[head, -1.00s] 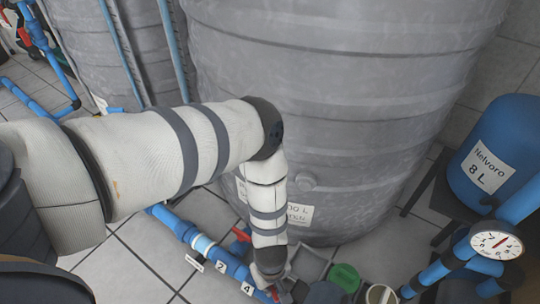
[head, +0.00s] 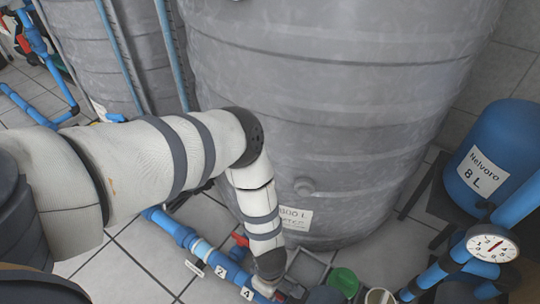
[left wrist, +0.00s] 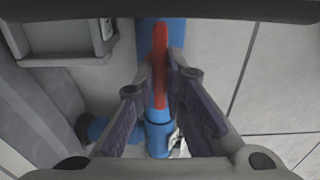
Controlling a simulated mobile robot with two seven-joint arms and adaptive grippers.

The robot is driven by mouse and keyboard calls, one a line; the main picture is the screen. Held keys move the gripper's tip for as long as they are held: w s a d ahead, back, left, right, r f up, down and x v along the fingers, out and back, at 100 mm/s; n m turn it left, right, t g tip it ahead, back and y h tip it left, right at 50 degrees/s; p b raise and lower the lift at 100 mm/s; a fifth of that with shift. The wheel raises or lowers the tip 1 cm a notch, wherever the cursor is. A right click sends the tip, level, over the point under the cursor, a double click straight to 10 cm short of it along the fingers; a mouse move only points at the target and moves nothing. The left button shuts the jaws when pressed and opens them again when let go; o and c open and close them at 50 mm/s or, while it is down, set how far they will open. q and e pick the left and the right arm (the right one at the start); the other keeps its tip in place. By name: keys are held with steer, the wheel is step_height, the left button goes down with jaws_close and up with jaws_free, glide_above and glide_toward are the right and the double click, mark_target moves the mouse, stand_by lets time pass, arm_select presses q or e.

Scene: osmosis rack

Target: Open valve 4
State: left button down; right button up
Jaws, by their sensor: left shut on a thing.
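A red valve handle (left wrist: 160,60) shows in the left wrist view, lengthwise over a blue pipe (left wrist: 158,140). My left gripper (left wrist: 162,76) has its two fingers on either side of the handle and is shut on it. In the head view, my left arm reaches down to the blue pipe (head: 207,250) by the label marked 4 (head: 247,293). The fingers and the gripped handle are mostly hidden there by the wrist and the frame's bottom edge. My right gripper is in neither view.
Another red handle (head: 240,240) is near label 2 (head: 220,271), close to my left forearm. A large grey tank (head: 330,100) stands right behind the arm. A green cap (head: 344,280), a pressure gauge (head: 492,244) and a blue vessel (head: 500,150) are to the right.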

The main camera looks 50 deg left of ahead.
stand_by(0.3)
arm_select(q)
steer(key=c, duration=1.7)
jaws_free()
steer(key=shift+o, duration=0.2)
step_height(320, 180, up, 12)
